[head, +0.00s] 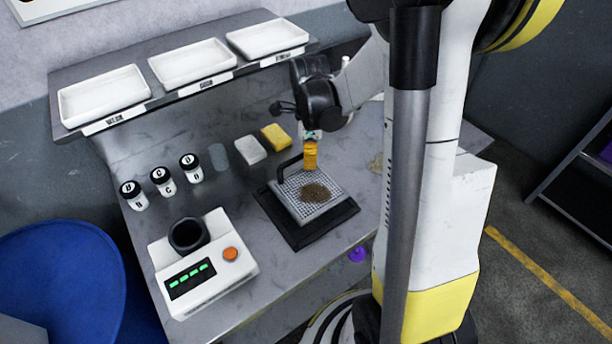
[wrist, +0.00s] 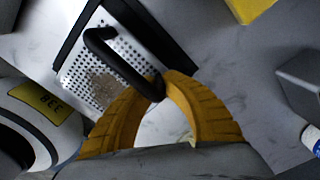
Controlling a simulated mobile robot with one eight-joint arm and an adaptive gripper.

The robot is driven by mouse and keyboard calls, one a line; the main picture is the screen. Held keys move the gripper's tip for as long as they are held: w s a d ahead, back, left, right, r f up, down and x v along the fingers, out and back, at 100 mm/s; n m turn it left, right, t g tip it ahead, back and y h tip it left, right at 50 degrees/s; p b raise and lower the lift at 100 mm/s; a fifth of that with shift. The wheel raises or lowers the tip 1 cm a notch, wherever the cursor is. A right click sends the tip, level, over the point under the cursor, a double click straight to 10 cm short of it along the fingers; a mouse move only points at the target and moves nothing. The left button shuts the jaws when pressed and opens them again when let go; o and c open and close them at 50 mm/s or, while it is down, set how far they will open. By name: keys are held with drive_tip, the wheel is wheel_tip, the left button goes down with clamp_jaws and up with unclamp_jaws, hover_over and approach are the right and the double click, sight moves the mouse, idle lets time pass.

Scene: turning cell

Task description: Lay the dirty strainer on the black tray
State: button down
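The dirty strainer (head: 329,181) is a perforated metal square with a brown patch of grime and a black loop handle. It appears flat over the black tray (head: 322,231), whose border shows around its near sides. I cannot tell whether it rests fully on the tray. In the wrist view the strainer (wrist: 82,63) fills the upper left, with the black tray (wrist: 168,32) beyond its edge. My gripper (head: 310,160) has yellow fingers at the handle. In the wrist view the fingertips of my gripper (wrist: 160,84) close around the handle's near end.
A white device (head: 222,275) with a black cup and orange knob stands left of the tray. Several labelled jars (head: 160,176), a white block (head: 250,149) and a yellow block (head: 275,137) stand behind. White trays (head: 192,62) sit on the shelf above.

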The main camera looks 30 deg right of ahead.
sight(307, 172)
drive_tip(key=shift+w+a+f, duration=0.15)
drive_tip(key=shift+a+f, duration=0.05)
drive_tip(key=shift+a, duration=0.05)
drive_tip(key=shift+f, duration=0.25)
wheel_tip(307, 172, down, 4)
drive_tip(key=shift+r+b, duration=0.2)
drive_tip(key=shift+b, duration=0.75)
drive_tip(key=shift+r, duration=0.1)
drive_tip(key=c, duration=1.6)
unclamp_jaws()
